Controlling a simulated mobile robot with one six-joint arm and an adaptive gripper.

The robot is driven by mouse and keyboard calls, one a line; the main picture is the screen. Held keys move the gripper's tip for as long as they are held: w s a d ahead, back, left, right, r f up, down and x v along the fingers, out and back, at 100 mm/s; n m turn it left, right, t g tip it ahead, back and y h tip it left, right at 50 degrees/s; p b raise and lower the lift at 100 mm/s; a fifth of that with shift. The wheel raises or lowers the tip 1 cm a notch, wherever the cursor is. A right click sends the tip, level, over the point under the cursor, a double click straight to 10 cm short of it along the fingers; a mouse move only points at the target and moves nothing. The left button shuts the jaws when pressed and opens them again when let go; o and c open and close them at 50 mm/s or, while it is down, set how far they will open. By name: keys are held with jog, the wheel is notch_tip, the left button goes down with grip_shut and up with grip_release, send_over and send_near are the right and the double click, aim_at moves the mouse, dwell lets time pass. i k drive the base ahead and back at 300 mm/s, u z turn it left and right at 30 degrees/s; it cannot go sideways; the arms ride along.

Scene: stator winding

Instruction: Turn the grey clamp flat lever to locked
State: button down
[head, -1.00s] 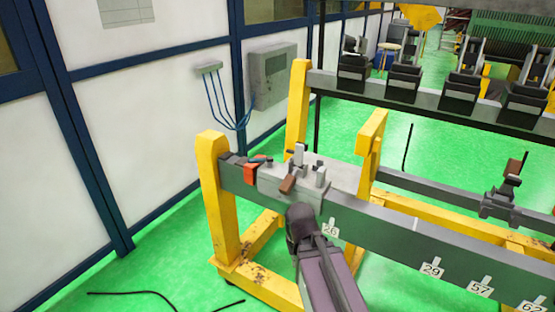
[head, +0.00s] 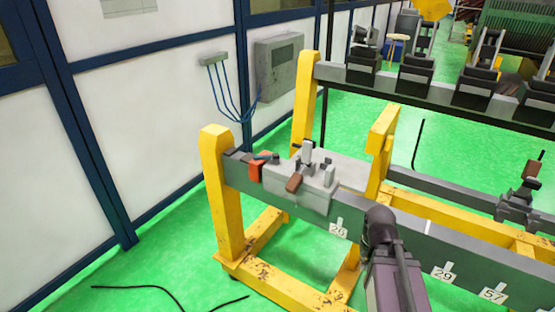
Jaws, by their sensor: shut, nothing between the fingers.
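The grey clamp (head: 312,199) is a pale grey block on the left end of the dark front beam, beside the yellow post. A lever with a brown grip (head: 294,183) lies low across its front, tilted toward the front left. I cannot tell whether it is locked. Upright grey pieces stand on the block, one at the back (head: 307,152) and one at the right (head: 329,176). My arm shows at the lower right of the clamp, apart from it in the picture. My gripper's fingers do not show.
An orange-red block (head: 258,166) with a dark bar on top sits left of the clamp. The dark beam (head: 450,245) runs right with numbered tags. A yellow frame (head: 222,180) supports it. Another beam with several dark clamps stands behind. Cables lie on the green floor.

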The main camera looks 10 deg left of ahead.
aim_at(276, 157)
jog(key=z, duration=0.1)
jog(key=k, duration=1.15)
jog(key=u, duration=1.1)
jog(key=i, duration=1.05)
jog(key=z, duration=0.1)
